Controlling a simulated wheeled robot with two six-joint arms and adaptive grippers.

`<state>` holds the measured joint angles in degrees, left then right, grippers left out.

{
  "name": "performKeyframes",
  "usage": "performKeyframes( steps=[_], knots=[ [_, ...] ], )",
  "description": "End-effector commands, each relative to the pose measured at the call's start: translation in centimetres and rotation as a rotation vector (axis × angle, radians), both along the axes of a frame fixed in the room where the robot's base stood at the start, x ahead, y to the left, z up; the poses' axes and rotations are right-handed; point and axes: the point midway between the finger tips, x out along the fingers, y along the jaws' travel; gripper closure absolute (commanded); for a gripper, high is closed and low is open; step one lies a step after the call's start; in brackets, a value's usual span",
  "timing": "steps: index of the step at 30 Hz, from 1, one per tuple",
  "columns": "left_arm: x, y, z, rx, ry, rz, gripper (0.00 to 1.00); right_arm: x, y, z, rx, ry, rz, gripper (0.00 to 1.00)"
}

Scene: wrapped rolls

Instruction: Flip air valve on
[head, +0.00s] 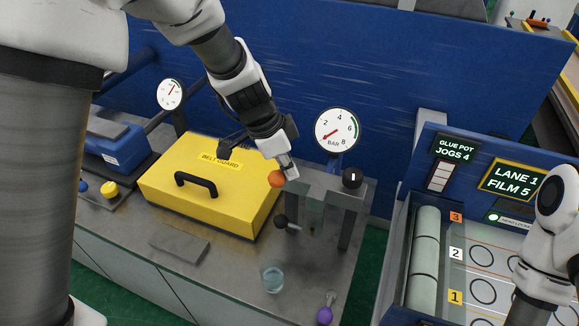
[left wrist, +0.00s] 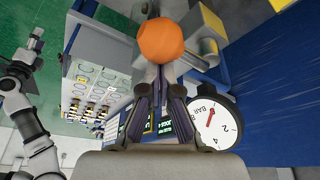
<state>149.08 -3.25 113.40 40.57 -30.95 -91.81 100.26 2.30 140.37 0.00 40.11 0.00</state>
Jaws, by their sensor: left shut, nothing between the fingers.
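An orange ball knob (head: 277,178) sits by the steel stand at the back of the grey bench; it also shows large in the left wrist view (left wrist: 161,42). My left gripper (head: 291,172) is shut and empty, with its fingertips right beside the knob. I cannot tell whether they touch it. The knob's stem is mostly hidden. A round BAR gauge (head: 337,130) stands behind, its red needle at the low end. My right arm is at the right edge of the head view; its gripper (left wrist: 37,40) is small in the left wrist view, its jaws unclear.
A yellow belt guard box (head: 210,185) stands left of the knob. A black ball lever (head: 281,220), a black knob (head: 352,179), a glass cup (head: 272,279) and a purple knob (head: 324,315) are close by. A blue wall (head: 400,60) stands behind.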

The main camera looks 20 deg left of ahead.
Motion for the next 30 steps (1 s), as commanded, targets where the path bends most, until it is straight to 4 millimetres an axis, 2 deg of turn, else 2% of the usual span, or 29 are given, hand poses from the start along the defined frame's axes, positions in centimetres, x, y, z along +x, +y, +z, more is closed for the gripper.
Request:
performKeyframes(
  steps=[11, 21, 30],
  knots=[
    [-0.1, 0.5, -0.4, -0.001, -0.001, -0.142, 1.00, 0.0, 0.0, -2.4, 0.000, 0.000, 0.000, 0.37],
    [0.0, 2.0, -0.3, -0.001, -0.001, -0.435, 1.00, 0.0, 0.0, -4.9, 0.000, 0.000, 0.000, 0.37],
    [0.5, 3.6, 0.0, 0.000, -0.001, -0.721, 1.00, 0.0, 0.0, -5.1, 0.000, 0.000, 0.000, 0.37]
  ],
)
